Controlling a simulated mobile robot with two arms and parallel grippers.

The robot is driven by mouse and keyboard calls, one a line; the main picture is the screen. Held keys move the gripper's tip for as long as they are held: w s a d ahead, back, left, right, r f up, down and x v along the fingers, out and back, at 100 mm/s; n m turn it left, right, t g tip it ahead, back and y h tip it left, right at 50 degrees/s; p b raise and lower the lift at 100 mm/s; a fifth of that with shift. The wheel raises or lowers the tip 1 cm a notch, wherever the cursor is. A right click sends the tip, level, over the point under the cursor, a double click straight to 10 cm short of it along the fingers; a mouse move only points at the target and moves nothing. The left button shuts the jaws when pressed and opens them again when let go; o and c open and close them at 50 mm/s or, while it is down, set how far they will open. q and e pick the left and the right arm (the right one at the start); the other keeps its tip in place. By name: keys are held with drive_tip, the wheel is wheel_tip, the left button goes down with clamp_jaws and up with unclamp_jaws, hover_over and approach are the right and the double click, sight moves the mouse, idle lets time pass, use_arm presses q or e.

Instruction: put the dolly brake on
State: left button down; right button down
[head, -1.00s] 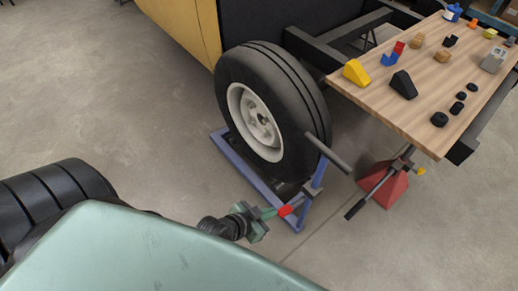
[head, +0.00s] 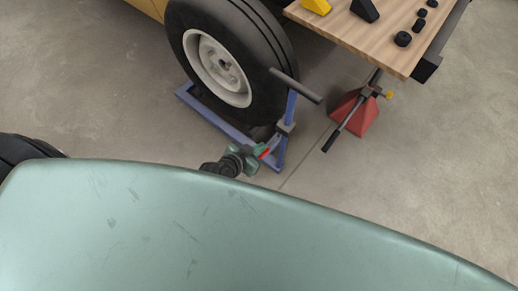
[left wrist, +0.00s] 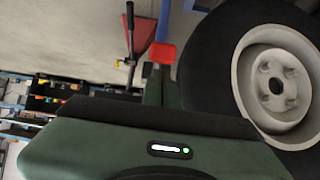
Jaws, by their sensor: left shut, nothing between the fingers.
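The blue wheel dolly (head: 212,113) stands on the floor around the base of a black tire with a pale rim (head: 218,65). A blue post with a dark handle bar (head: 296,85) rises at its near right end. The small red brake pedal (head: 266,152) sits low by that post. My left gripper (head: 261,151) is shut and empty, right at the pedal; I cannot tell whether it touches. In the left wrist view the red pedal (left wrist: 163,53) shows just beyond the green fingertips (left wrist: 162,80). My right gripper is not in view.
A red stand (head: 357,112) with a dark lever is on the floor to the right. A wooden bench (head: 370,45) with black and yellow blocks is above it. The tire belongs to a yellow vehicle body at the upper left. Floor at the far right is clear.

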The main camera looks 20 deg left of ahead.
use_arm(q)
drive_tip(key=shift+s+f, duration=0.1)
drive_tip(key=shift+f, duration=0.2)
